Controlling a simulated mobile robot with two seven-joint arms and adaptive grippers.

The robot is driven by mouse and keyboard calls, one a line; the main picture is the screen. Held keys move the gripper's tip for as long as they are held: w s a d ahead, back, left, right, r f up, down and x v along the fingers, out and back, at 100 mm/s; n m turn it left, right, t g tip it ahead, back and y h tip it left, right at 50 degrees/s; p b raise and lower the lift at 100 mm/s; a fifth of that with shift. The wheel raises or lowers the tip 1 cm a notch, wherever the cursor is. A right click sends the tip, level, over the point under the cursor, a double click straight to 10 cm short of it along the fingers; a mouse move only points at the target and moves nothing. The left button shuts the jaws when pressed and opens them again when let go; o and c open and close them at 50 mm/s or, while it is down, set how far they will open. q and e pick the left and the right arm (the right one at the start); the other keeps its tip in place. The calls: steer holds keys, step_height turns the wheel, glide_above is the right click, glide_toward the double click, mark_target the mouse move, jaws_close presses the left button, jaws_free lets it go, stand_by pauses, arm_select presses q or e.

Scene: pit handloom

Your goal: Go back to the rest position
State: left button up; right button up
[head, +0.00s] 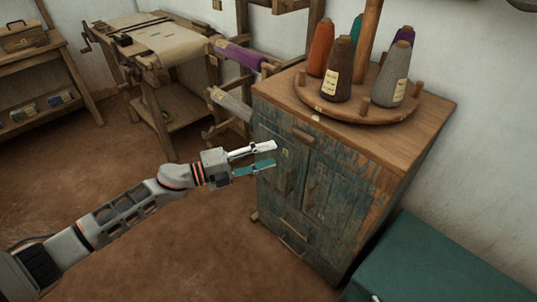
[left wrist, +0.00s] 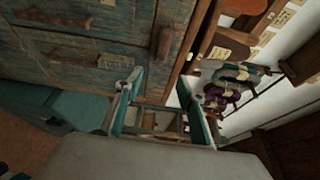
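My left gripper (head: 274,155) is in front of the weathered blue-green cabinet (head: 330,206), near its left door. Its two fingers are apart, with nothing seen between them. In the left wrist view the fingers of my left gripper (left wrist: 160,84) are also spread, and the cabinet front (left wrist: 80,48) fills the upper left. My left arm reaches in from the lower left of the head view. I cannot tell whether a fingertip touches the cabinet. My right gripper is in neither view.
A round wooden stand (head: 352,112) with several yarn cones is on the cabinet top. A green chest or box (head: 430,268) is at lower right. A wooden loom (head: 160,45) stands behind, and a shelf (head: 40,70) at far left. The brown floor (head: 110,165) left of the cabinet is clear.

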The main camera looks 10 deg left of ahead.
arm_select(q)
steer(key=s+a+f+n+y+p, duration=0.1)
steer(key=s+a+f+n+y, duration=0.2)
steer(key=s+f+n, duration=0.4)
steer(key=s+a+f+n+y+p, duration=0.1)
steer(key=s+a+f+n+y, duration=0.2)
steer(key=s+n, duration=0.7)
steer(key=s+a+f+n+y+p, duration=0.2)
steer(key=s+f+n+y, duration=0.4)
steer(key=s+f, duration=0.5)
steer(key=s+a+n, duration=0.1)
steer(key=n, duration=0.1)
steer(key=shift+a+n+t+y, duration=0.3)
steer(key=shift+t, duration=0.1)
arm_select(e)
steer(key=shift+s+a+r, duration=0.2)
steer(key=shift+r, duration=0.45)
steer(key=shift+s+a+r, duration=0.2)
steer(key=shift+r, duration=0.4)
arm_select(q)
steer(key=shift+s+f, duration=0.1)
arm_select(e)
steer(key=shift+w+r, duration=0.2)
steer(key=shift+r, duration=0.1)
arm_select(q)
steer(key=shift+c, duration=0.4)
